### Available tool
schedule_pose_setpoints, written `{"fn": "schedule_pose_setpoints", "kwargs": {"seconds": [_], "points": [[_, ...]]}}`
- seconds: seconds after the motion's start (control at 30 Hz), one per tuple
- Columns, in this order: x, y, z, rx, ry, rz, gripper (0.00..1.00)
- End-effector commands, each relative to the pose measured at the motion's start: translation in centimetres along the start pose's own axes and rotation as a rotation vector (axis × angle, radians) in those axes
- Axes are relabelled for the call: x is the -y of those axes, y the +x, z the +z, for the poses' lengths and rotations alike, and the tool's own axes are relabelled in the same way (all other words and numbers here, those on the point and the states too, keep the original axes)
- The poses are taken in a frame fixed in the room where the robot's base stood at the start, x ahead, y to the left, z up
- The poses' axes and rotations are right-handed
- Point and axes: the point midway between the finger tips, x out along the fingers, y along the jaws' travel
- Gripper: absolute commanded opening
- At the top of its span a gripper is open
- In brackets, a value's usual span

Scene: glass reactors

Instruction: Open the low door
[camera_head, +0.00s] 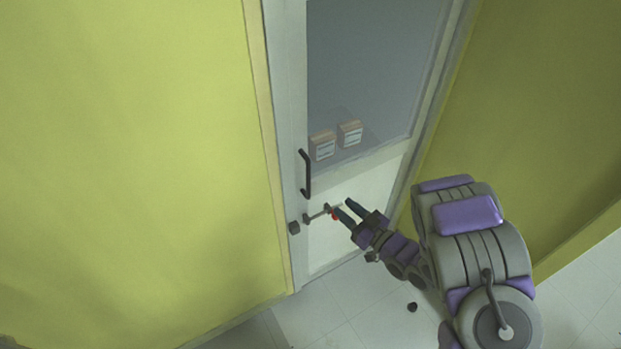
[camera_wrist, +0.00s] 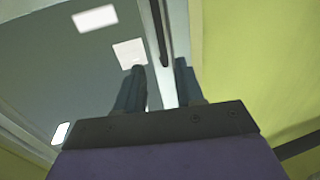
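The door (camera_head: 291,120) has a pale frame, a grey glass upper panel and a white lower panel, and it looks closed. A black vertical pull handle (camera_head: 308,174) is on its left side. Below it a thin metal lever (camera_head: 317,215) sticks out to the right, with a small red part (camera_head: 334,215) near its end. My gripper (camera_head: 343,206) is at the lever's right end, with its fingers apart. In the wrist view my gripper (camera_wrist: 160,66) is open, with a pale strip and a dark bar beyond the gap. I cannot tell whether the fingers touch the lever.
Yellow-green walls stand to the left (camera_head: 130,150) and right (camera_head: 560,110) of the door. Two small boxes (camera_head: 322,146) (camera_head: 350,134) show at the glass. A small dark round object (camera_head: 412,307) lies on the pale tiled floor (camera_head: 345,305), which is otherwise mostly clear.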

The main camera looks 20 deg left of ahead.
Motion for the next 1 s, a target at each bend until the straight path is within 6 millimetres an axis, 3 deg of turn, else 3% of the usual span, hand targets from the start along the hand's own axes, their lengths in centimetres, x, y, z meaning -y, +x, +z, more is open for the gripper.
{"fn": "schedule_pose_setpoints", "kwargs": {"seconds": [0.7,1.0], "points": [[0.1,13.3,0.2,0.002,0.0,-0.002,0.37],[0.0,16.0,0.2,0.004,-0.001,0.001,0.37]]}}
